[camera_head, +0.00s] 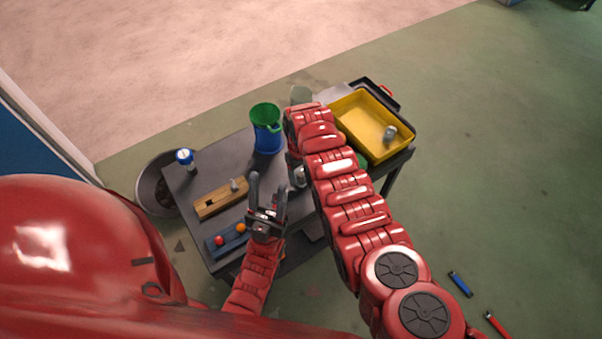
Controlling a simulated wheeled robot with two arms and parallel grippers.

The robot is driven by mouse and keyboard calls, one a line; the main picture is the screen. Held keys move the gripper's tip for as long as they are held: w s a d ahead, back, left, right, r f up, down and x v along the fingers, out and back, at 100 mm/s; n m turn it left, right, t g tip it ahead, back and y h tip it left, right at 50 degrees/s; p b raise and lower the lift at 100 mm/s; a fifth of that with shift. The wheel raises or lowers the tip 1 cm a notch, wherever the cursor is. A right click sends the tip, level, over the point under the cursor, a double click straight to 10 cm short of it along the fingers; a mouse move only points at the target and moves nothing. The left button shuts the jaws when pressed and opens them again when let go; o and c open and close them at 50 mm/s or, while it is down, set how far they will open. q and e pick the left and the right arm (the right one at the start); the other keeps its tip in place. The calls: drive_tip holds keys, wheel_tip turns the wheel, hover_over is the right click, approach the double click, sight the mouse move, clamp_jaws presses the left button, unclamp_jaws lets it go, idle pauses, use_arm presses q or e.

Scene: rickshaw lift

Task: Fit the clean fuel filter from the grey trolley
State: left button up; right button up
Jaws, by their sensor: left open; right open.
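The grey trolley (182,188) stands in the middle. I cannot tell for sure which thing is the clean fuel filter. A small grey cylinder (389,133) lies in a yellow tray (359,124) at the trolley's right end. A small grey piece (238,184) sits on a wooden block (211,204). A white and blue can (185,157) stands at the left corner. My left gripper (268,190) is open and empty above the near edge, right of the wooden block.
A blue container with a green funnel (266,125) stands at the back edge. A blue block with red and orange knobs (228,239) is at the front. A round dark bin (150,184) stands left. Blue (460,284) and red (497,325) tools lie on the floor.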

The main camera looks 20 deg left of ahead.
sight(301, 172)
drive_tip(key=shift+c, duration=0.3)
clamp_jaws()
drive_tip(key=shift+r+p, duration=1.9)
drive_tip(key=shift+r, duration=0.6)
drive_tip(key=shift+r+p, duration=0.55)
drive_tip(key=shift+r, duration=0.5)
